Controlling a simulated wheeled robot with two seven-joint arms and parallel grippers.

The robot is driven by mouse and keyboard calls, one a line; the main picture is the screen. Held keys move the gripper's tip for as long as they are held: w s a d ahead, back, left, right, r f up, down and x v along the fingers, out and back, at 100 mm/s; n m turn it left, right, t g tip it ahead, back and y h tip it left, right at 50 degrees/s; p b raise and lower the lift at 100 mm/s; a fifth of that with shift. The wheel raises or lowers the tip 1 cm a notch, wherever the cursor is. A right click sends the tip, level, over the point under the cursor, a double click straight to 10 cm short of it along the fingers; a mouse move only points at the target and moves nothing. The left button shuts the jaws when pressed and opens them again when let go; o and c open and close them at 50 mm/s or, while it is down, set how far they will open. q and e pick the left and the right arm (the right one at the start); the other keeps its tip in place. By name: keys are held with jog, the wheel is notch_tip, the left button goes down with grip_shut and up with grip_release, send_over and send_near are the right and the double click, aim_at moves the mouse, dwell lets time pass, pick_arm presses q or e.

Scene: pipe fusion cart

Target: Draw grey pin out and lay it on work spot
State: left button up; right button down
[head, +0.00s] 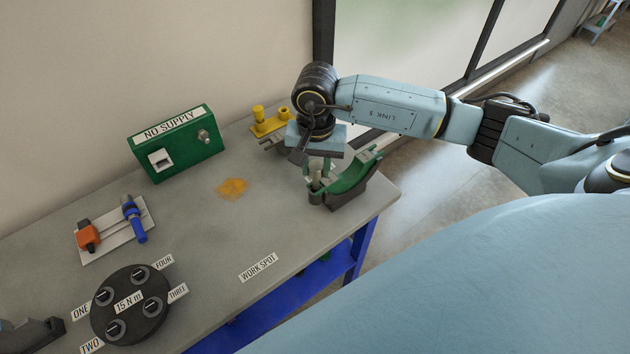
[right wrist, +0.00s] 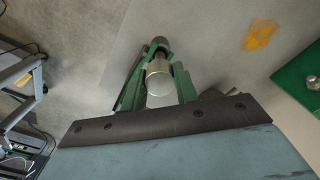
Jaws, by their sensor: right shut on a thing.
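The grey pin (right wrist: 159,76) shows in the right wrist view as a pale metal cylinder between two green fingers. My right gripper (right wrist: 158,88) is shut on it. In the head view the right gripper (head: 320,178) points down at the green and dark grey holder (head: 349,185) at the bench's right end. The pin's lower end is hidden there, so I cannot tell how deep it sits. The label WORK SPOT (head: 258,267) lies near the bench's front edge, with bare bench around it. My left gripper is in neither view.
A green NO SUPPLY box (head: 184,146) stands at the back. A yellow part (head: 270,122) is behind the right gripper. An orange-and-blue fixture (head: 116,229) and a round black plate (head: 130,322) are at left. An orange stain (head: 232,188) marks the clear mid-bench.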

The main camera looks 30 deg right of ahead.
jog(key=shift+r+p, duration=0.6)
jog(key=shift+r, duration=0.8)
